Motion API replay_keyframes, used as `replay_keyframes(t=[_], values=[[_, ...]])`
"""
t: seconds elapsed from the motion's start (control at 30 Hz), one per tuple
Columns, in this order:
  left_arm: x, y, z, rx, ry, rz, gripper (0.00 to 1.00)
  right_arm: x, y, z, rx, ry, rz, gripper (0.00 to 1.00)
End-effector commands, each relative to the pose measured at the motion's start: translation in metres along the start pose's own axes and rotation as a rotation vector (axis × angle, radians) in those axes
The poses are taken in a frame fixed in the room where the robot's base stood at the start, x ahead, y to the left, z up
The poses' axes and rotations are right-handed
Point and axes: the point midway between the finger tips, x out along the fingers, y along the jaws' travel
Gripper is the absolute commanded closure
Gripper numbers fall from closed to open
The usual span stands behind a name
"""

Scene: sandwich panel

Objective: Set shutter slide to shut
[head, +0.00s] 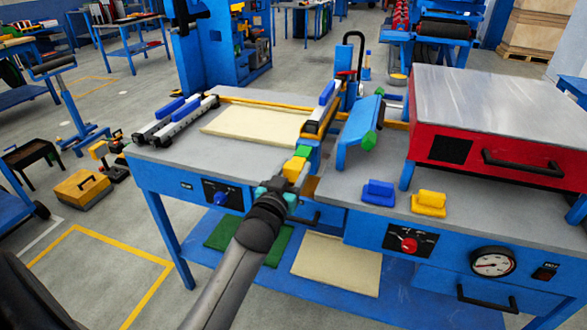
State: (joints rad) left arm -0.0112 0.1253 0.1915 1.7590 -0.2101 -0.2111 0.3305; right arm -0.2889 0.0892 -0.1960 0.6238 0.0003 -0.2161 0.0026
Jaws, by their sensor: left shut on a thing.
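My left gripper (298,165) reaches from below to the front edge of the worktable. Its jaws are shut on a small green-and-yellow piece (303,151) at the front end of the guide in the table's middle. I take this piece to be the handle of the shutter slide, but the jaws hide much of it. Its exact position along its travel cannot be told. My right gripper is not in view.
A blue bar with green ends (360,131) stands just right of the gripper. A cream sheet (250,122) lies to the left. A red box with a metal lid (500,100) stands at the right. Blue (378,193) and yellow (429,204) blocks sit at the front.

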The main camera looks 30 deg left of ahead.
Motion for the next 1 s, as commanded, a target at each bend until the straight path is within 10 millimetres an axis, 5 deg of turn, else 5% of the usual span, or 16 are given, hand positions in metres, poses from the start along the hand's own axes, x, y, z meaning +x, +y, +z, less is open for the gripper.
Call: replay_keyframes(t=[0.3, 0.77, 1.0], values=[[0.000, 0.000, 0.000, -0.001, -0.001, 0.000, 1.00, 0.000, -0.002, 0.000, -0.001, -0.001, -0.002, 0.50], [0.000, 0.001, 0.001, -0.001, -0.001, 0.001, 1.00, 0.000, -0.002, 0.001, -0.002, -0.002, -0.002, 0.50], [0.026, 0.000, 0.000, -0.002, 0.001, 0.000, 1.00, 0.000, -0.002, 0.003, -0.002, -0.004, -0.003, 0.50]])
